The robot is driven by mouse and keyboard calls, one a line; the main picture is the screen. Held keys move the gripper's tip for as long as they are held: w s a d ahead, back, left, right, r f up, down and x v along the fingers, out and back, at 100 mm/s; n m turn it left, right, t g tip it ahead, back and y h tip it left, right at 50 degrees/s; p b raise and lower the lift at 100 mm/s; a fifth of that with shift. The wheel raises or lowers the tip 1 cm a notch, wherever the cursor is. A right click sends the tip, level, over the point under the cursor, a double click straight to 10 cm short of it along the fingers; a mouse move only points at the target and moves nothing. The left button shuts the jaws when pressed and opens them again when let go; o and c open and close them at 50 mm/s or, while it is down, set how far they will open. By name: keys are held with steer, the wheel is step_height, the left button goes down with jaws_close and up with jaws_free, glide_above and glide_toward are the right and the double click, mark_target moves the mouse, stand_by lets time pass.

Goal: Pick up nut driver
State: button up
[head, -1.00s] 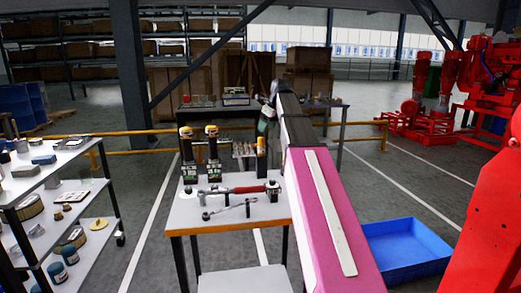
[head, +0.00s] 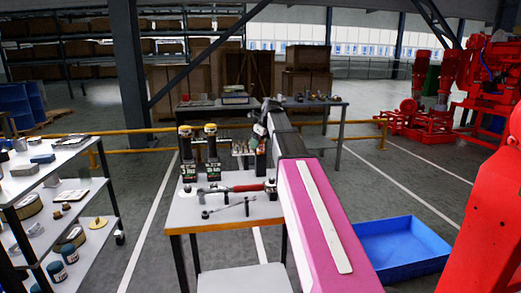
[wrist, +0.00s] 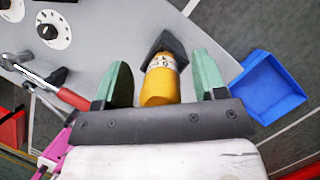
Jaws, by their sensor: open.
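A yellow cylindrical handle (wrist: 160,84) with a pale marked band and a dark angular part at its far end shows in the wrist view; it appears to be the nut driver. My gripper (wrist: 157,62) has its two green fingers apart, one on each side of the handle, with a gap showing on both sides. In the head view my gripper (head: 259,131) is at the right end of the small tool rack (head: 240,147) on the workbench. There, my gripper and arm mostly hide the handle.
A red-handled wrench (head: 235,188) and a smaller wrench (head: 228,207) lie on the workbench (head: 190,217) in front of the rack. Two dark yellow-topped devices (head: 211,152) stand left of the rack. A blue tray (head: 402,248) is on the floor to the right.

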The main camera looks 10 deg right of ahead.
jaws_close()
steer(key=shift+r, duration=0.2)
step_height(320, 180, up, 18)
steer(key=shift+f, duration=0.15)
stand_by(0.6)
